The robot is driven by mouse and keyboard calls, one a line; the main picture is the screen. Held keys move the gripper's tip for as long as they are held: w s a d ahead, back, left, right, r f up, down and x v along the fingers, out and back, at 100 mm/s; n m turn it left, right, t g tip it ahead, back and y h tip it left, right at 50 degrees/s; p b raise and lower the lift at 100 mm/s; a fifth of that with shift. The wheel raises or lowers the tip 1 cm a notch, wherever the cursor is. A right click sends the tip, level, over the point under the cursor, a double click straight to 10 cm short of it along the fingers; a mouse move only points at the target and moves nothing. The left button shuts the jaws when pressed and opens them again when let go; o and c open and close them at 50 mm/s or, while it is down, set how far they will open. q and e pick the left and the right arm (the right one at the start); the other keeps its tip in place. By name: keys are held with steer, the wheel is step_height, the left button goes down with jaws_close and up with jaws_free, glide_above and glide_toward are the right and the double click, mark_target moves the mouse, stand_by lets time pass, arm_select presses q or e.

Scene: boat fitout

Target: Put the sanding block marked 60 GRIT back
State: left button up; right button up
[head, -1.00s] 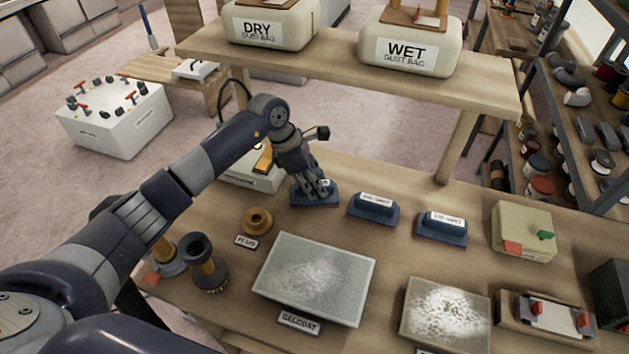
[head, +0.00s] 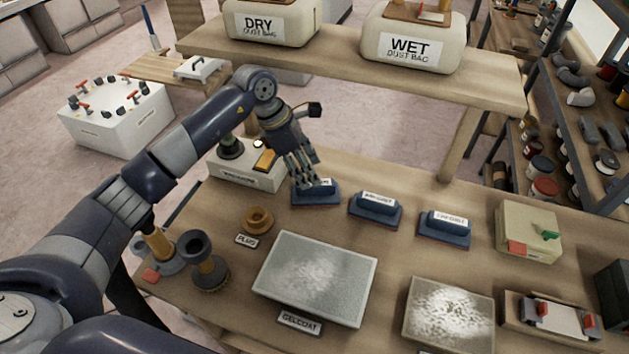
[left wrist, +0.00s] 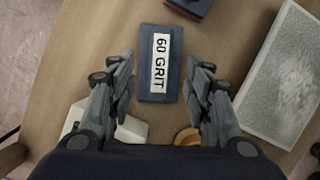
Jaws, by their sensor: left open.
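The sanding block marked 60 GRIT (left wrist: 160,62) lies flat on the bench, dark blue with a white label that reads clearly in the left wrist view. In the head view the same block (head: 318,194) is leftmost in a row of three similar blocks. My left gripper (head: 306,184) is open above it. In the left wrist view the open fingers (left wrist: 160,90) stand on either side of the block's near end, with gaps and nothing between them held. My right gripper is not seen.
Two more blue blocks (head: 375,209) (head: 444,229) sit to the right. A gelcoat panel (head: 345,290), a brown ring (head: 258,220) and a white-fronted box (head: 240,178) are nearby. A shelf (head: 350,72) with dust bags spans above the back of the bench.

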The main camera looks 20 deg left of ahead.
arm_select(q)
steer(key=w+b+v, duration=0.1)
steer(key=v, duration=0.5)
steer(key=shift+s+r, duration=0.2)
steer(key=shift+s, duration=0.35)
steer(key=shift+a, duration=0.1)
steer(key=shift+s+f, duration=0.15)
